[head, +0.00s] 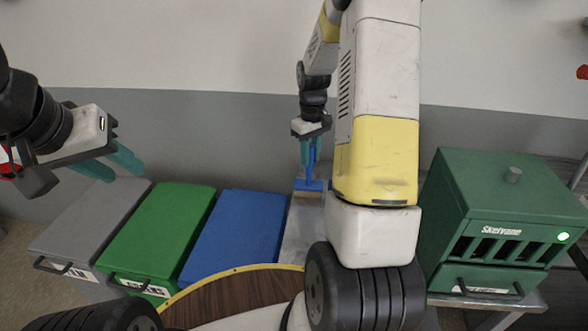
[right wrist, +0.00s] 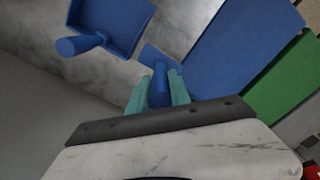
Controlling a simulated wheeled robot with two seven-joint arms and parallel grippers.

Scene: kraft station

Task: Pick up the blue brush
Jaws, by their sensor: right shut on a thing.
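The blue brush (head: 313,185) is upright under my right gripper (head: 311,146) in the head view, its head low with pale bristles below. My right gripper is shut on the brush's handle. In the right wrist view the blue handle of the brush (right wrist: 160,92) sits between the teal fingers of the right gripper (right wrist: 160,86). I cannot tell whether the bristles touch the surface below. My left gripper (head: 112,163) is open and empty at the left, above the grey bin.
Grey (head: 88,222), green (head: 160,232) and blue (head: 238,235) lidded bins stand in a row at the left. A blue dustpan (right wrist: 118,22) lies near the brush on the metal surface. A green slotted box (head: 500,195) stands at the right.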

